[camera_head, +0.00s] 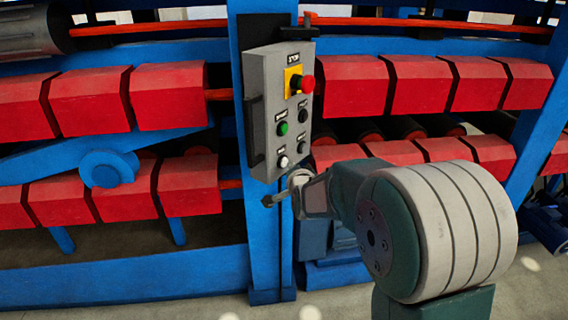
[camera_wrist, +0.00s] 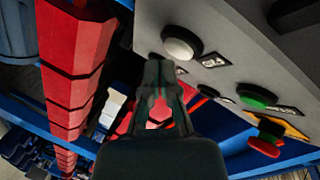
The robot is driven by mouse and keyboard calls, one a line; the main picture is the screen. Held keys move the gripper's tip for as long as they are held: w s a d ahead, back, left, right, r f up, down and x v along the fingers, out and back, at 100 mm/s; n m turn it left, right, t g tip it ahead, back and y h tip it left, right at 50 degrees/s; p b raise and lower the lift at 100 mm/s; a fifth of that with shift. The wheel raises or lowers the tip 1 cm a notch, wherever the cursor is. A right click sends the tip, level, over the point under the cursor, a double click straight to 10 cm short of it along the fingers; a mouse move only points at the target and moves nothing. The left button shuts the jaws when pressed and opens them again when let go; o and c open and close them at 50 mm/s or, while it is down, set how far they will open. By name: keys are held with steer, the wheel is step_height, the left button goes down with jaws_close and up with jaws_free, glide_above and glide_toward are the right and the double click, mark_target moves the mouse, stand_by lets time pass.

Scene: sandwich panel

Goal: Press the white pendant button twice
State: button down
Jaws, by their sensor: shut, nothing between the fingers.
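The grey pendant box (camera_head: 277,100) is mounted on a blue post. Its white button (camera_head: 283,162) is at the lower left of its face and shows large in the wrist view (camera_wrist: 182,44). My gripper (camera_head: 268,201) is just below the box's lower end in the head view. In the wrist view the fingertips (camera_wrist: 159,63) are together and empty, a little below and left of the white button in the picture. I see no clear contact with the button; the exact gap cannot be told.
A green button (camera_head: 283,129) sits above the white one, with black knobs beside them. A red emergency stop (camera_head: 307,84) on a yellow plate is near the top. Red blocks (camera_head: 90,98) on blue machine frames stand on both sides. Bare floor (camera_head: 330,302) shows in front.

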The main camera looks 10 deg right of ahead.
steer(key=shift+w+r, duration=0.1)
steer(key=shift+w, duration=0.1)
steer(key=shift+w+a, duration=0.45)
stand_by(1.0)
stand_by(0.4)
steer(key=shift+s+d, duration=0.55)
steer(key=shift+s, duration=0.2)
steer(key=s+d, duration=0.3)
steer(key=shift+s+d, duration=0.25)
steer(key=shift+d, duration=0.05)
